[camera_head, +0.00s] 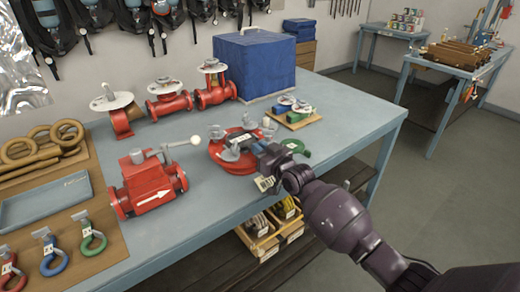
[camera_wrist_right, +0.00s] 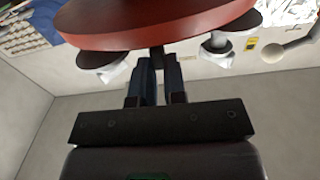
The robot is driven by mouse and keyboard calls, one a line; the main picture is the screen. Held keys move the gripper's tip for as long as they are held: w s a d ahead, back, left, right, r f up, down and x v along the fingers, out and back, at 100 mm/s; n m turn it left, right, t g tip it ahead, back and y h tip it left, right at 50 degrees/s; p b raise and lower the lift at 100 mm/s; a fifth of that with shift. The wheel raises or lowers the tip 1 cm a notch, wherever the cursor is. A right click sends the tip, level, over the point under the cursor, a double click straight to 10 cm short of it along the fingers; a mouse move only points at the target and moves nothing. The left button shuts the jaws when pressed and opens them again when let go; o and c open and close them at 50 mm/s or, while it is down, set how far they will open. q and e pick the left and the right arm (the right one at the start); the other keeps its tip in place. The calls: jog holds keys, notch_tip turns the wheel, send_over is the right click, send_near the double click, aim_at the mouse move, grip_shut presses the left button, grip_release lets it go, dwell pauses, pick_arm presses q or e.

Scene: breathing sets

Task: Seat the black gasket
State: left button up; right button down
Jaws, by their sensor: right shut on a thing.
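My right gripper (camera_head: 263,158) reaches in from the right to the edge of a red round valve body (camera_head: 225,158) on the table. In the right wrist view the fingers (camera_wrist_right: 158,80) are shut on a small dark piece (camera_wrist_right: 158,58), directly below the red disc (camera_wrist_right: 150,30). I cannot tell whether this piece is part of the black gasket. No whole black gasket shows clearly in either view. Grey clamp-like parts (camera_head: 236,143) sit on top of the red body. My left gripper is not in view.
A red valve with a white arrow (camera_head: 150,185) and a lever stands left of the red body. A green ring (camera_head: 295,147) lies to its right. A blue box (camera_head: 253,65) and several red valves (camera_head: 170,100) stand behind. The table's front edge has free room.

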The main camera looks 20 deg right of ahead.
jog(key=shift+f+b, duration=0.3)
jog(key=shift+f, duration=0.15)
jog(key=shift+r, duration=0.15)
jog(key=shift+r+p, duration=0.3)
jog(key=shift+p, duration=0.25)
dwell(0.4)
jog(key=shift+d, duration=0.1)
dwell(0.9)
jog(key=shift+p, duration=0.35)
dwell(0.4)
jog(key=shift+f+b, duration=0.4)
jog(key=shift+f, duration=0.1)
jog(key=c, duration=1.1)
grip_release()
jog(key=shift+s, duration=0.1)
